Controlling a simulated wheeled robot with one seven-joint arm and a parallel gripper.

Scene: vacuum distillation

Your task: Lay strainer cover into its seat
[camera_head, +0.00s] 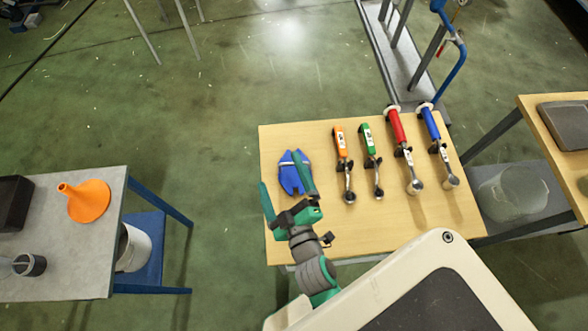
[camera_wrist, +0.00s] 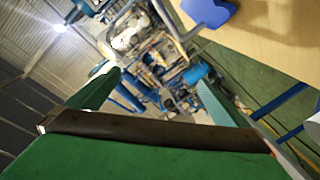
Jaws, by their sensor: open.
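My gripper (camera_head: 282,170) is open, with its two green fingers apart and nothing seen between them. It is over the left part of the wooden table, beside and partly in front of a flat blue piece (camera_head: 290,180). The same fingers show wide apart in the wrist view (camera_wrist: 160,78), with a blue piece (camera_wrist: 208,12) at its top edge, outside the fingers. I cannot tell which thing is the strainer cover, or whether the blue piece is it. I cannot make out its seat in either view.
Tools with orange (camera_head: 341,142), green (camera_head: 367,139), red (camera_head: 397,127) and blue (camera_head: 430,124) handles lie on the wooden table (camera_head: 300,240). An orange funnel (camera_head: 89,201) is on the grey table at left. A dark tray (camera_head: 565,125) is on the right table. Floor lies between tables.

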